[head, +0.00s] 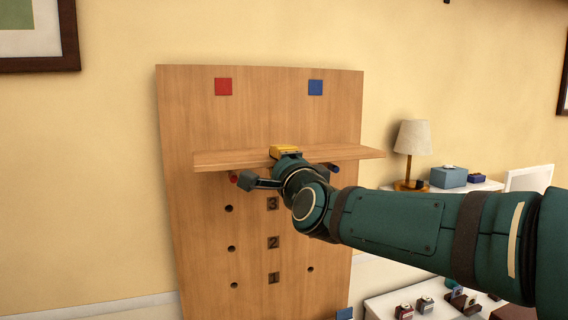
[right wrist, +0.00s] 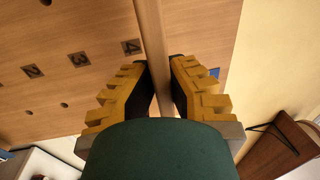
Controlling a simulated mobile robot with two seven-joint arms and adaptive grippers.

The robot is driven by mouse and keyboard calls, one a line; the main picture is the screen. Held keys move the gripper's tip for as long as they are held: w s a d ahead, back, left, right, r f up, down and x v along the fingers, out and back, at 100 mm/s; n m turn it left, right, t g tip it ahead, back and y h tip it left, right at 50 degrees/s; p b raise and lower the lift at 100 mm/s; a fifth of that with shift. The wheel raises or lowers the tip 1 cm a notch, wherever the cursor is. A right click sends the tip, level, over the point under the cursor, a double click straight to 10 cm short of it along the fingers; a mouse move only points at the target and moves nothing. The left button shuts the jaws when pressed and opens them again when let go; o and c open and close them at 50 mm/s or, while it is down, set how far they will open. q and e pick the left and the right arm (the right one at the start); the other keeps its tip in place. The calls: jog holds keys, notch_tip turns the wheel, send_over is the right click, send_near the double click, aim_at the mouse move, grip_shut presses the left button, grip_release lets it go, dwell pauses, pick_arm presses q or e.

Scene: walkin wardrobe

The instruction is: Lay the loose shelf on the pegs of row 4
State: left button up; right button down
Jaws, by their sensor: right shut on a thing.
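The loose shelf (head: 225,160) is a long wooden board held level in front of the upright wooden panel (head: 200,125). My right gripper (head: 284,151) is shut on the front middle of the shelf, which shows as a narrow strip between the fingers (right wrist: 163,88) in the right wrist view (right wrist: 155,40). A red-ended peg (head: 233,179) and a blue-ended peg (head: 333,169) show just under the shelf, above row 3. I cannot tell whether the shelf touches them. The row 4 label (right wrist: 132,47) shows in the right wrist view. My left gripper is not in view.
The panel has a red square (head: 223,86) and a blue square (head: 315,87) above, and open peg holes beside labels 3, 2 and 1 below. A lamp (head: 411,145) and a blue box (head: 448,177) stand at right. A low white table (head: 385,307) holds small objects.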

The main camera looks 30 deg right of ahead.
jog(key=shift+f+p+x, duration=0.15)
jog(key=shift+p+x, duration=0.05)
jog(key=shift+x, duration=1.1)
jog(key=shift+f+p+x, duration=0.2)
jog(key=shift+x, duration=1.1)
jog(key=shift+w+f+b, duration=0.2)
jog(key=shift+f+b, duration=0.85)
jog(key=shift+b, duration=0.15)
jog(key=shift+f, duration=0.2)
jog(key=c, duration=1.1)
grip_release()
jog(key=shift+o, duration=0.2)
jog(key=shift+f, duration=0.1)
jog(key=v, duration=1.2)
